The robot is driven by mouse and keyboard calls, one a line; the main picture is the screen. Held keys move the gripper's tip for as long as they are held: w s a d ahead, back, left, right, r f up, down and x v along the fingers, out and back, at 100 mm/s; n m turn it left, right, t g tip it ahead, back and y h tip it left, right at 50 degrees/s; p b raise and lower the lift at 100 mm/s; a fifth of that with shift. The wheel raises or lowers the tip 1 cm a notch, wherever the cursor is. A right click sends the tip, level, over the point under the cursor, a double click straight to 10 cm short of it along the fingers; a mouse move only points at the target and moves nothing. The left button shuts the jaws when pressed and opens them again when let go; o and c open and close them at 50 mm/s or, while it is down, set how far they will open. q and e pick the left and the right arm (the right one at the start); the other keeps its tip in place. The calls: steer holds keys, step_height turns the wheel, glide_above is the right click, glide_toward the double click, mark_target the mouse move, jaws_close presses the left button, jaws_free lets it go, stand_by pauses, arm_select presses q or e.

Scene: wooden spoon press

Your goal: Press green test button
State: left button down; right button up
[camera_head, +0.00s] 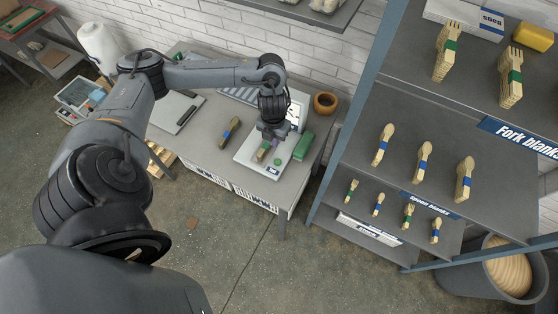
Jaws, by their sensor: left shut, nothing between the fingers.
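The white press base (250,162) sits on the grey workbench, with a small round green button (277,162) on its top near the front right. My left arm comes in from the left and reaches over the bench. My left gripper (271,139) is pointed down over the press, just behind the green button, and looks apart from it. It is shut and empty. A light wooden piece with a green band (263,151) lies on the press close below the fingers, partly hidden. My right gripper is not in view.
A green block (304,145) stands right of the press, with a brown bowl (325,103) behind it. A dark-banded wooden bundle (229,132) lies to its left. A shelf unit (400,90) with banded spoon and fork blanks stands close on the right.

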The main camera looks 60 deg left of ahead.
arm_select(q)
steer(key=shift+w+d+r, duration=0.1)
steer(key=shift+w, duration=0.1)
steer(key=b, duration=0.3)
glide_toward(277, 162)
step_height(277, 162, down, 5)
steer(key=shift+f, duration=0.2)
steer(key=shift+w+f, duration=0.1)
steer(key=shift+f, duration=0.6)
